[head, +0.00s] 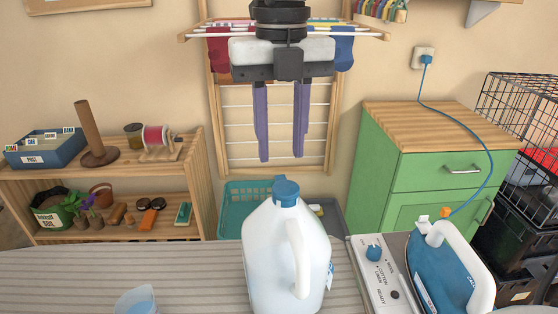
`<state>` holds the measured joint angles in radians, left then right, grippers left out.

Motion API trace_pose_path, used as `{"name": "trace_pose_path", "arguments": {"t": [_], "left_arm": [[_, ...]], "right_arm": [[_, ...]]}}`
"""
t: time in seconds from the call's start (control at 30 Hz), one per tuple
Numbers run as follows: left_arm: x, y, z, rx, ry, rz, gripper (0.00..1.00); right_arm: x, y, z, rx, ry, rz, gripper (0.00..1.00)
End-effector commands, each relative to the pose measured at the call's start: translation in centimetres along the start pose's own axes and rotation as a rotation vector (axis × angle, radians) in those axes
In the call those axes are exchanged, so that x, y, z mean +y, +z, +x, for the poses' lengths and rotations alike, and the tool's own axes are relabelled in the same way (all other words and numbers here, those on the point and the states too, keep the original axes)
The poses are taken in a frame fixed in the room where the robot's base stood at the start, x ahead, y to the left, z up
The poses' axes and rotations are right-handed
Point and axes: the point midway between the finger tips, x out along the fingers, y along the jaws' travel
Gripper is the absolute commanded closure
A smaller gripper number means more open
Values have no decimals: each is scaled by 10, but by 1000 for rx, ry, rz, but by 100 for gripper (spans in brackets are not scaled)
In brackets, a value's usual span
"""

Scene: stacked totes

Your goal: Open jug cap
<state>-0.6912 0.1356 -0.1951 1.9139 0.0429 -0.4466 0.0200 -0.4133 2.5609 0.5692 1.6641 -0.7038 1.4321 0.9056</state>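A large white jug (285,258) stands upright on the striped table near the front, with its handle on the right side. Its blue cap (286,191) sits on top of the neck. My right gripper (281,158) hangs from the top of the head view with its two purple fingers pointing down. The fingers are wide apart with nothing between them. They show just above the cap in the picture, apart from it; the depth between them is hard to tell. My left gripper is not in view.
The table (190,275) is clear left of the jug, except for a small clear cup with blue contents (137,301) at the front edge. A blue and white iron (445,270) and a control panel (376,275) stand close on the right. A drying rack (275,148) and a teal basket (240,205) are behind.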

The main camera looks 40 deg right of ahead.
Motion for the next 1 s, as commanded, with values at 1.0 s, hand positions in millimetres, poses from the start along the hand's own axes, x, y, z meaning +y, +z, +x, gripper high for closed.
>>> {"name": "trace_pose_path", "arguments": {"t": [1.0], "left_arm": [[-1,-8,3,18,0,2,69]], "right_arm": [[0,0,38,-6,2,0,100]]}}
